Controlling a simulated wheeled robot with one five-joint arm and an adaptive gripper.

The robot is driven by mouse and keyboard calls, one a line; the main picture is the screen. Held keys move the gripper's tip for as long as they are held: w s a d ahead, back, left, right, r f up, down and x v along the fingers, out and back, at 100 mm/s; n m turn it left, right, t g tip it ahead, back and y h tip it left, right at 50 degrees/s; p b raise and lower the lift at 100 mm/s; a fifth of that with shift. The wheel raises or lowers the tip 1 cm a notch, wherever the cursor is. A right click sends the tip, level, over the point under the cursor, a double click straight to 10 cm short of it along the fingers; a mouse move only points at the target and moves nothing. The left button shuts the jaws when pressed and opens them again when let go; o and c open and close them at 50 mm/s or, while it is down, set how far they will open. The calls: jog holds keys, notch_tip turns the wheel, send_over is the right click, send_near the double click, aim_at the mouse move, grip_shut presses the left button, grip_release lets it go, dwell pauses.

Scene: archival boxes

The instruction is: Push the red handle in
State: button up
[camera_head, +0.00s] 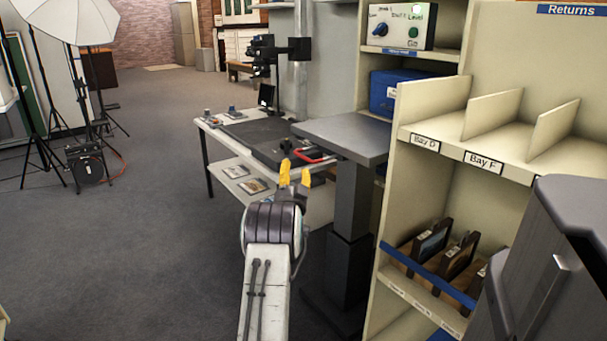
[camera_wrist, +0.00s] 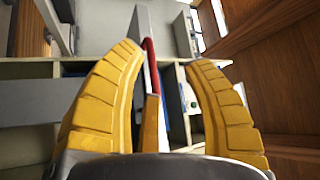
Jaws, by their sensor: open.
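The red handle (camera_head: 313,158) is a thin bar on the dark device (camera_head: 282,150) at the front right of the white work table. In the wrist view the red handle (camera_wrist: 151,65) stands between my yellow fingers, closer to the left one. My gripper (camera_head: 295,174) is open and empty, its fingertips close to the handle in the picture. The wrist view also shows my gripper (camera_wrist: 165,55) with its fingers spread. I cannot tell whether a finger touches the handle. Part of the device is hidden behind my fingers.
A grey pedestal top (camera_head: 341,138) stands close on the right of the handle. A cream shelf unit (camera_head: 398,190) with labelled bays fills the right side. The work table (camera_head: 207,125) holds a camera stand (camera_head: 272,60).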

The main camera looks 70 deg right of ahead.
aim_at(303, 158)
jog(key=shift+m+g+h, duration=0.3)
jog(key=shift+m+h, duration=0.1)
jog(key=shift+s+d+r+b, duration=0.15)
jog(key=shift+d+r+b, duration=0.1)
jog(key=shift+d+b, duration=1)
jog(key=shift+s+d+r+b, duration=0.15)
jog(key=shift+d+r+b, duration=0.1)
jog(key=shift+d+b, duration=0.95)
jog(key=shift+s+d+r+b, duration=0.15)
jog(key=shift+d+r+b, duration=0.1)
jog(key=shift+d+b, duration=1)
grip_shut()
